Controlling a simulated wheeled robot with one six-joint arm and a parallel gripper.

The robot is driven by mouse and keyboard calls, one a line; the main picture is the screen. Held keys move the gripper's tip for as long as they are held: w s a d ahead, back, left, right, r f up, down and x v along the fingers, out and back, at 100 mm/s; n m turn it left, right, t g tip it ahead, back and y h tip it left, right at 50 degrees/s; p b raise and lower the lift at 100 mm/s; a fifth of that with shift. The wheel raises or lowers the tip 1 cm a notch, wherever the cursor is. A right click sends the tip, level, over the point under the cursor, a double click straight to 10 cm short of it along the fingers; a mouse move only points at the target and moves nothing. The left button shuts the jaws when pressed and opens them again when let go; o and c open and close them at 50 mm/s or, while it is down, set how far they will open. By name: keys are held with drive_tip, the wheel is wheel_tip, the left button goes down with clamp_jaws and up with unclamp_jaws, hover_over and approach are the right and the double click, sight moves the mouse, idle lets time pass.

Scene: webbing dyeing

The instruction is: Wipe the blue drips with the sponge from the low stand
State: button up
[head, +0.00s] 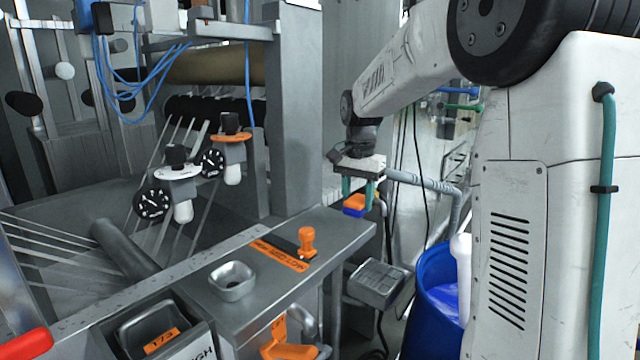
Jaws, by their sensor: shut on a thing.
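My gripper (358,197) points down with its teal fingers shut on the sponge (355,205). The sponge is orange above and blue below. It hangs in the air near the right end of the grey metal bench (345,238). The low stand (378,283), a grey tray-like top, is below and to the right of the sponge, and its top looks empty. I cannot make out blue drips on the bench or elsewhere.
An orange-handled stamp-like knob (307,242) stands on the bench beside an orange label (279,254). A small metal dish (232,281) is nearer. A blue barrel (432,305) stands right of the low stand. Gauges (153,203) and threads are at left.

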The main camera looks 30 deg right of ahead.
drive_tip(key=shift+r, duration=1.5)
